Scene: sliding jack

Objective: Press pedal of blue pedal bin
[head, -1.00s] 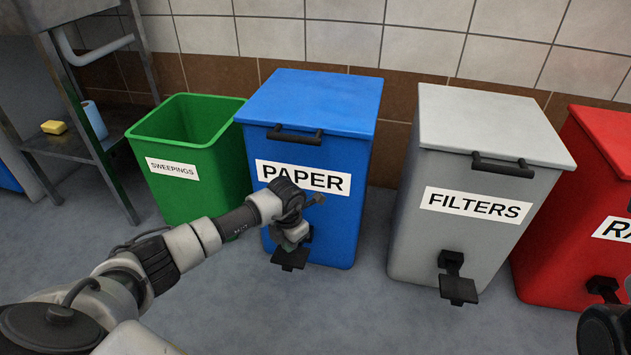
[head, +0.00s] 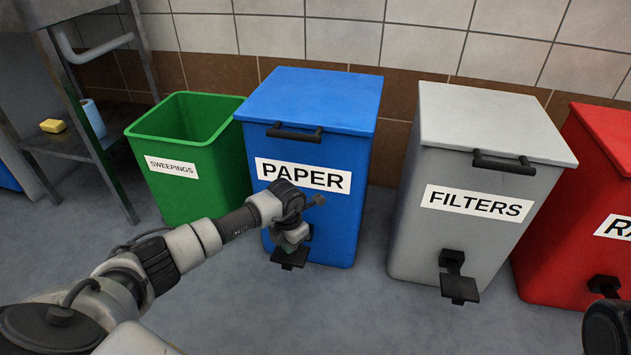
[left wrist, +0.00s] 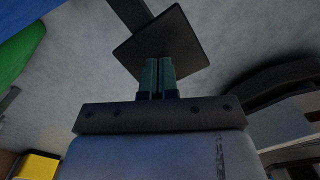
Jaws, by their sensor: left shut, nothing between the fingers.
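The blue pedal bin (head: 345,215), labelled PAPER, stands against the wall with its lid (head: 315,100) down. Its black pedal (head: 288,262) sticks out low at the front. My left gripper (left wrist: 158,75) is shut and empty. In the left wrist view its fingertips overlap the near edge of the square pedal plate (left wrist: 165,38). In the head view my left wrist covers the space just above the pedal and hides most of the fingers. I cannot tell whether the fingertips touch the pedal. My right gripper does not show.
An open green bin (head: 195,190) labelled SWEEPINGS stands close left of the blue bin. A grey pedal bin (head: 415,240) labelled FILTERS and a red bin (head: 560,245) stand to the right. A metal rack (head: 75,160) is at the left. The floor in front is clear.

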